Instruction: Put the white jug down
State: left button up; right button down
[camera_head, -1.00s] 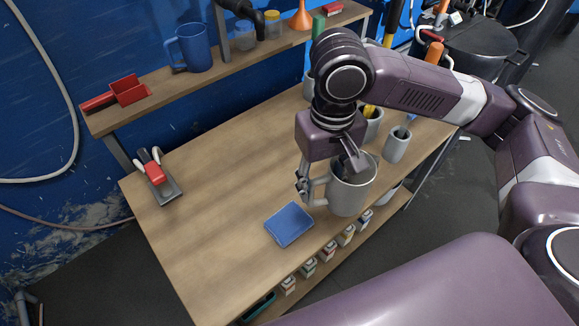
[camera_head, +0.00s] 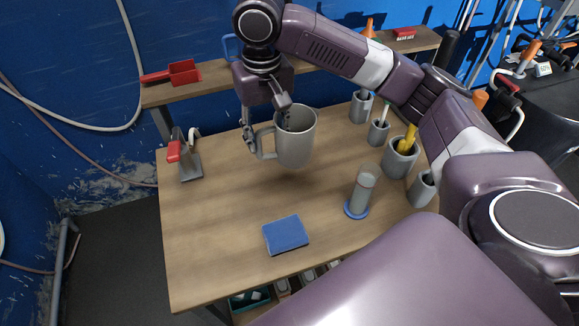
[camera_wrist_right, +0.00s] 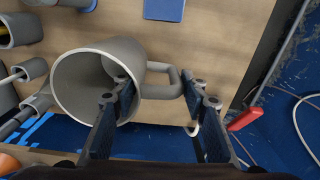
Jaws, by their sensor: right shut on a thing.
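The white jug (camera_head: 298,145), light grey in this light, is upright over the back middle of the wooden table (camera_head: 225,220), its handle to the left. My right gripper (camera_head: 267,122) is shut on it from above. In the right wrist view the gripper (camera_wrist_right: 160,92) has one finger inside the mouth of the jug (camera_wrist_right: 78,78) and the other outside the handle, with wall and handle between them. I cannot tell for sure whether the jug's base touches the table. My left gripper is not in view.
A blue pad (camera_head: 286,235) lies near the front edge. A clear cylinder on a blue base (camera_head: 356,211) stands right of centre. Several grey cups, one with yellow tools (camera_head: 401,158), line the right side. A red-handled tool on a stand (camera_head: 190,165) is at left. The left-middle table is clear.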

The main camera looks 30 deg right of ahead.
jog(key=w+d+r, duration=0.1)
jog(key=w+d, duration=0.1)
jog(key=w, duration=0.3)
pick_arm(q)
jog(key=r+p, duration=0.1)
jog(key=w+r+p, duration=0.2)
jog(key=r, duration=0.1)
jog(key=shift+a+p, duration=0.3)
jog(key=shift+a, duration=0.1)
pick_arm(e)
notch_tip(320, 180, down, 20)
jog(key=shift+d+r+m, duration=0.25)
jog(key=shift+d+m, duration=0.1)
jog(key=shift+m, duration=0.05)
jog(key=shift+w, duration=0.1)
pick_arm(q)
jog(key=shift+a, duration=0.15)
pick_arm(e)
jog(key=c, duration=1.2)
grip_release()
jog(key=shift+f, duration=0.15)
jog(key=shift+o, duration=0.2)
pick_arm(q)
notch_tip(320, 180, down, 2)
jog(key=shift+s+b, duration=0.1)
jog(key=shift+b, duration=0.9)
pick_arm(e)
notch_tip(320, 180, up, 12)
jog(key=shift+r, duration=0.2)
